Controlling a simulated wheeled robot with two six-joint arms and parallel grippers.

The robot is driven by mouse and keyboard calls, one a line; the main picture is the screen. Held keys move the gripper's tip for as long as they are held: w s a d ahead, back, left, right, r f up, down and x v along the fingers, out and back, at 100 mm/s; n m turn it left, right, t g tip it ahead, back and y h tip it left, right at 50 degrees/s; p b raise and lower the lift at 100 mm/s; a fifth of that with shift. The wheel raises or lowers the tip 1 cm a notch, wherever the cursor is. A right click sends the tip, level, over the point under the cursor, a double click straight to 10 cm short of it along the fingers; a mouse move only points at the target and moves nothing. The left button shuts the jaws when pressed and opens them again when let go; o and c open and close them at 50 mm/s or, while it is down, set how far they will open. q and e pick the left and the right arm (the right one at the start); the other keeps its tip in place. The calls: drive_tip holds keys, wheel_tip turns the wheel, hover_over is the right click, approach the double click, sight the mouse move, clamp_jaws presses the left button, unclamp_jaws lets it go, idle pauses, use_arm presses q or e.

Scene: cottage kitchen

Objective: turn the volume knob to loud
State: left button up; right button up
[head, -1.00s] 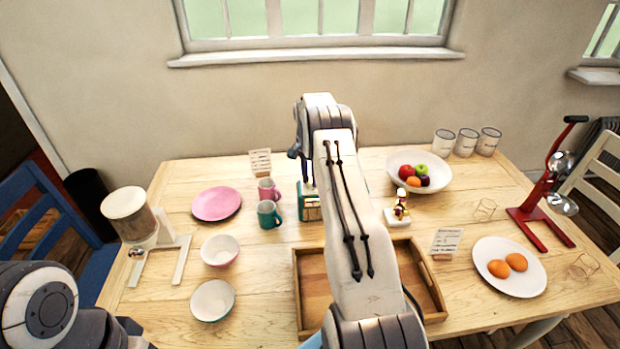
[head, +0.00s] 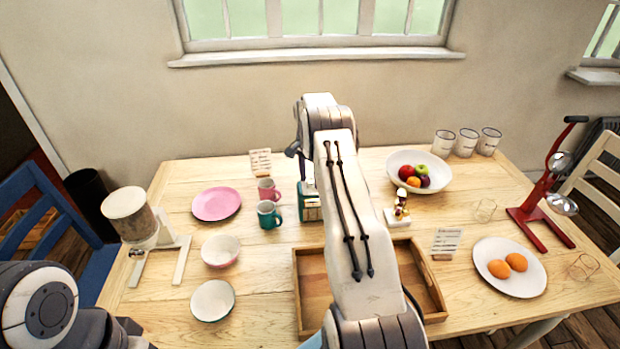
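A small green radio with a pale front (head: 311,208) stands on the table, right of the two mugs. My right arm passes in front of it and covers much of it, and its volume knob cannot be made out. My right gripper (head: 293,150) is at the far end of that arm, by the radio. Only a small dark part shows at the left of the wrist, and its fingers are hidden or too small to read. My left gripper is out of view; only part of my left arm shows at the bottom left.
A pink mug (head: 268,190) and a teal mug (head: 269,214) stand close left of the radio. A wooden tray (head: 298,290) lies in front, under my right arm. A fruit bowl (head: 437,184) and a figurine on a white base (head: 397,217) are to the right.

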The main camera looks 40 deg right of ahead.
wheel_tip(320, 180, up, 10)
drive_tip(key=b, duration=0.1)
drive_tip(key=shift+w+r, duration=0.25)
drive_tip(key=shift+a, duration=0.15)
idle(0.5)
